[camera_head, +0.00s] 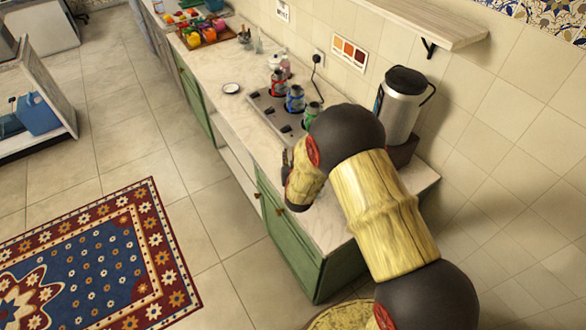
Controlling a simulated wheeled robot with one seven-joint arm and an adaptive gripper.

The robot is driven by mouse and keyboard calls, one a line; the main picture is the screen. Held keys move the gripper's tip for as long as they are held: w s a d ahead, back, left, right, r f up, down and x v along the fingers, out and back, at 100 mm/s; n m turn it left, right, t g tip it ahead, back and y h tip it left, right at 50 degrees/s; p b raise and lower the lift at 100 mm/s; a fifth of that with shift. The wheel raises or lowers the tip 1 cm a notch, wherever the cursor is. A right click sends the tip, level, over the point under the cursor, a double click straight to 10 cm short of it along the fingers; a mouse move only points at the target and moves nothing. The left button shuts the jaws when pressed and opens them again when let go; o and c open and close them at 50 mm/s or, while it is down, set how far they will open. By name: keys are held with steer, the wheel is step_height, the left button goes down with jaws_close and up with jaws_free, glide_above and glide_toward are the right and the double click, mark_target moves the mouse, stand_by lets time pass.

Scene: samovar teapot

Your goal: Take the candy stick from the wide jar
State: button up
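I cannot make out a candy stick. No jar can be surely picked out as the wide jar. A small pinkish container (285,66) and a white lidded pot (276,60) stand on the counter near the wall. A small clear glass thing (258,46) stands farther back, beside a dark holder (244,38) with thin things in it. My gripper (286,164) shows only as a small dark part over the counter's front edge, mostly hidden by my wrist. Its fingers are too small to read.
The pale counter (236,110) runs along the tiled wall. A panel (268,110) holds red, blue and green vessels. A tall silver urn (402,100) stands behind my arm. A crate of colourful produce (200,38) is far back. A shelf (430,20) overhangs at upper right.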

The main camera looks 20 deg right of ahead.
steer(key=shift+c, duration=0.2)
jaws_close()
stand_by(0.4)
